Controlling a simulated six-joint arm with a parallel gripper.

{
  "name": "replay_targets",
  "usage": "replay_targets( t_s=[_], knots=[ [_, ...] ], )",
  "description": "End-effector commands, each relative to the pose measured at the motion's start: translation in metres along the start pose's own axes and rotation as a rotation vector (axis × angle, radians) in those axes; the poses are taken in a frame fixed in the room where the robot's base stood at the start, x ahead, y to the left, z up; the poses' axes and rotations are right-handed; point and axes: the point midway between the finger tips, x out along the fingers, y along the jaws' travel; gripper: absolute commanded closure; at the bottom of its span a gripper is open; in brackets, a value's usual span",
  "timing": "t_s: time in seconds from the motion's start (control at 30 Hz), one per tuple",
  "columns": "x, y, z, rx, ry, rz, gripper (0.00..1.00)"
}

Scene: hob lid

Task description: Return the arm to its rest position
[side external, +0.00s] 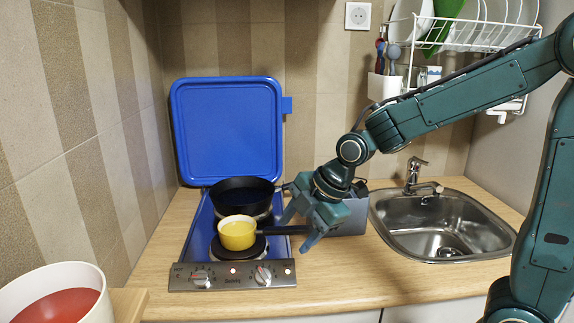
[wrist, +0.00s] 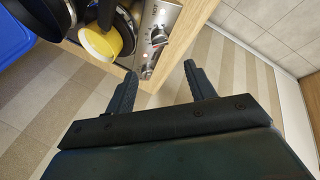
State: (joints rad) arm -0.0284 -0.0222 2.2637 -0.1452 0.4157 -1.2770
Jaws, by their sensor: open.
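My gripper (side external: 297,222) is open and empty beside the hob, close to the dark handle (side external: 287,230) of the yellow pot. In the wrist view my gripper (wrist: 160,90) has its two fingers spread with nothing between them, over the counter's front edge and the floor. The yellow pot (side external: 236,238) sits on the front burner of the hob (side external: 190,258); it also shows in the wrist view (wrist: 98,42). A black pan (side external: 243,189) sits on the rear burner. The blue hob lid (side external: 226,128) stands raised against the back wall.
A sink (side external: 440,225) with a tap lies to the right. A grey box (side external: 350,217) stands behind my gripper. A dish rack (side external: 470,35) hangs above the sink. A white bucket (side external: 92,300) with red contents is at the front left. Counter in front of the sink is clear.

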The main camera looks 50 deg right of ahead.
Motion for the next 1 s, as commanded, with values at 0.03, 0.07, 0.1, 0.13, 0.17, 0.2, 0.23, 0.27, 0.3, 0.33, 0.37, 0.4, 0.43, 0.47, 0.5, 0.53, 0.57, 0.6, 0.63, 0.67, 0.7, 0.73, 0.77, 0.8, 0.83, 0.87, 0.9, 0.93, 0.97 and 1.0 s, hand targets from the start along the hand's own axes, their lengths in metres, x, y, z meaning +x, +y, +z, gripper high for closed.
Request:
replay_targets(
  t_s=[0.03, 0.07, 0.1, 0.13, 0.17, 0.2, 0.23, 0.27, 0.3, 0.33, 0.37, 0.4, 0.43, 0.47, 0.5, 0.53, 0.57, 0.6, 0.63, 0.67, 0.7, 0.73, 0.77, 0.8, 0.83, 0.87, 0.9, 0.93, 0.97, 1.0],
  knots=[
    [-0.004, -0.001, 0.001, 0.018, -0.003, 0.002, 0.45],
    [-0.007, -0.002, 0.001, 0.034, -0.004, 0.004, 0.45],
    [-0.011, -0.004, 0.002, 0.058, -0.007, 0.007, 0.45],
    [-0.015, -0.006, 0.003, 0.081, -0.01, 0.007, 0.45],
    [-0.019, -0.008, 0.004, 0.106, -0.013, 0.009, 0.45],
    [-0.025, -0.01, 0.005, 0.144, -0.017, 0.012, 0.45],
    [-0.03, -0.013, 0.006, 0.175, -0.02, 0.015, 0.45],
    [-0.035, -0.015, 0.007, 0.209, -0.024, 0.016, 0.45],
    [-0.042, -0.019, 0.009, 0.256, -0.029, 0.021, 0.45],
    [-0.048, -0.023, 0.011, 0.295, -0.033, 0.023, 0.45],
    [-0.053, -0.026, 0.012, 0.335, -0.037, 0.027, 0.45],
    [-0.061, -0.031, 0.014, 0.388, -0.042, 0.031, 0.45],
    [-0.066, -0.035, 0.016, 0.429, -0.045, 0.035, 0.45],
    [-0.072, -0.039, 0.018, 0.471, -0.049, 0.038, 0.45],
    [-0.079, -0.044, 0.02, 0.526, -0.053, 0.044, 0.45],
    [-0.084, -0.048, 0.021, 0.568, -0.057, 0.048, 0.45],
    [-0.088, -0.052, 0.023, 0.61, -0.06, 0.051, 0.45],
    [-0.095, -0.058, 0.025, 0.665, -0.064, 0.057, 0.45],
    [-0.1, -0.062, 0.027, 0.707, -0.066, 0.061, 0.45],
    [-0.104, -0.067, 0.029, 0.748, -0.068, 0.066, 0.45],
    [-0.11, -0.073, 0.031, 0.805, -0.072, 0.071, 0.45],
    [-0.114, -0.078, 0.033, 0.847, -0.074, 0.076, 0.45],
    [-0.118, -0.083, 0.035, 0.889, -0.076, 0.081, 0.45],
    [-0.123, -0.089, 0.037, 0.947, -0.078, 0.089, 0.45],
    [-0.127, -0.094, 0.039, 0.988, -0.08, 0.092, 0.45],
    [-0.13, -0.098, 0.041, 1.028, -0.081, 0.097, 0.45],
    [-0.135, -0.104, 0.043, 1.082, -0.082, 0.103, 0.45],
    [-0.138, -0.109, 0.044, 1.119, -0.082, 0.108, 0.45],
    [-0.14, -0.113, 0.046, 1.154, -0.084, 0.112, 0.45],
    [-0.143, -0.118, 0.048, 1.197, -0.085, 0.117, 0.45]
  ],
)
